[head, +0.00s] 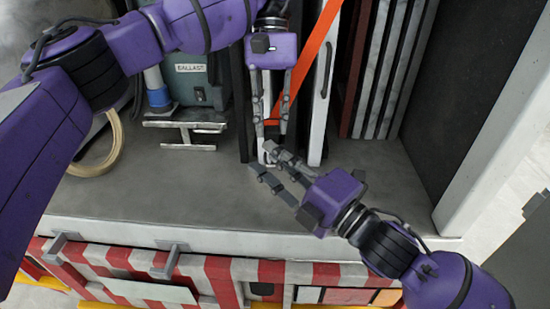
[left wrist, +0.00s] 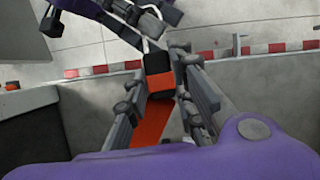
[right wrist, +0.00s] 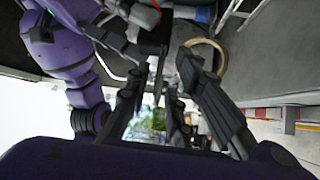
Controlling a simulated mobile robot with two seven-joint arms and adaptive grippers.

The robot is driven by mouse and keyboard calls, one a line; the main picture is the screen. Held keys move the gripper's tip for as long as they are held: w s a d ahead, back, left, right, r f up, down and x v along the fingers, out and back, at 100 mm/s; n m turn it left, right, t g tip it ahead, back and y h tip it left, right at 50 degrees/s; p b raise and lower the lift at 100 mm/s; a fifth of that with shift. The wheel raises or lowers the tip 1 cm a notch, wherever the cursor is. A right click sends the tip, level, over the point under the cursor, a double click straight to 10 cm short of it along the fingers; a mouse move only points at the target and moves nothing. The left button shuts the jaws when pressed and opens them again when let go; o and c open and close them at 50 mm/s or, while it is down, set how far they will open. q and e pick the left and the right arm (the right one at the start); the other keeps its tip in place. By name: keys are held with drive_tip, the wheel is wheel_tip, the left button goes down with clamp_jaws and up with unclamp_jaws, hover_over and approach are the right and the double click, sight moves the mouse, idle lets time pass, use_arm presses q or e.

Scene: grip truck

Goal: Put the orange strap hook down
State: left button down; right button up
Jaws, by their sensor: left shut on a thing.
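The orange strap (head: 314,50) runs down from the upper right into my left gripper (head: 271,127), which points down over the grey deck. In the left wrist view, the strap (left wrist: 150,126) ends between the left fingers in a black and orange end piece (left wrist: 159,68). The thin metal strap hook (left wrist: 146,28) extends beyond the fingertips. My left gripper is shut on this strap end. My right gripper (head: 262,160) is just below the left fingertips, its fingers apart. No held object is clear in the right wrist view. The hook is mostly hidden in the head view.
A grey ballast box (head: 190,84) and a tan ring (head: 107,150) are at the left. Upright boards (head: 385,70) stand at the back right. The deck (head: 180,195) is bare in front, ending at a red-and-white striped edge (head: 220,270).

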clamp_jaws()
use_arm(q)
drive_tip(key=c, duration=1.4)
unclamp_jaws()
